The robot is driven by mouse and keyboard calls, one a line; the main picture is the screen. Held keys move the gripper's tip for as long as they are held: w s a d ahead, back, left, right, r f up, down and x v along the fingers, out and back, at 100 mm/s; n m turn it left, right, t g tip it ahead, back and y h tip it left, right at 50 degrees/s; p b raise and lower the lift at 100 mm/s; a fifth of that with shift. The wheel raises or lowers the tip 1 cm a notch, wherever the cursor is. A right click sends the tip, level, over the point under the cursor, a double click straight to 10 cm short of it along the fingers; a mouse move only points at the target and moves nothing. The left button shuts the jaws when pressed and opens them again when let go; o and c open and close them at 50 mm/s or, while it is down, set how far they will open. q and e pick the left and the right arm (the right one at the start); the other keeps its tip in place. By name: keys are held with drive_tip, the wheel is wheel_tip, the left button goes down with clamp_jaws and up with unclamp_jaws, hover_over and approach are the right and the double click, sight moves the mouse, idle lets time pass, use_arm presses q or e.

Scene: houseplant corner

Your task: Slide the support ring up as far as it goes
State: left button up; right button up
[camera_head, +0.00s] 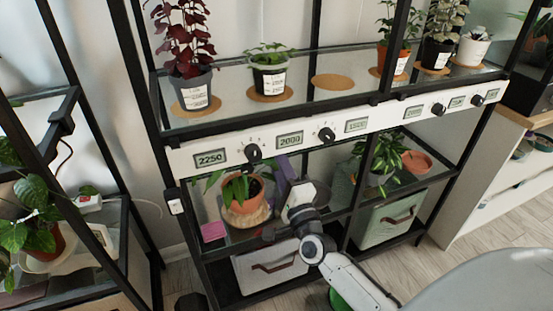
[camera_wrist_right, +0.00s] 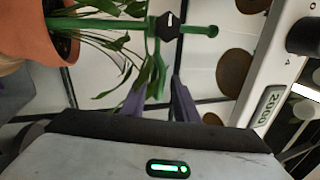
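In the right wrist view a green support piece with a black hexagonal clamp (camera_wrist_right: 167,26) shows beside the potted plant. A green bar runs to the right from the clamp, and a green part (camera_wrist_right: 157,82) hangs below it among the leaves. I take this to be the support ring; its full loop is not visible. The terracotta pot (camera_wrist_right: 30,30) is at the upper left; in the head view the pot (camera_head: 244,194) stands on the lower shelf. My right gripper (camera_wrist_right: 160,85) is open, its purple fingers apart around or just short of the green part. My left gripper is out of view.
The upper glass shelf has several potted plants and a rail with dials (camera_head: 253,153) above my right gripper. A pink block (camera_head: 213,231) lies left of the pot. A leafy plant (camera_head: 383,155) stands to the right. Fabric bins (camera_head: 270,265) are below.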

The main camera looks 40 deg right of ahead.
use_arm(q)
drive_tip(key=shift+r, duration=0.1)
use_arm(e)
drive_tip(key=v, duration=1)
drive_tip(key=shift+s, duration=0.15)
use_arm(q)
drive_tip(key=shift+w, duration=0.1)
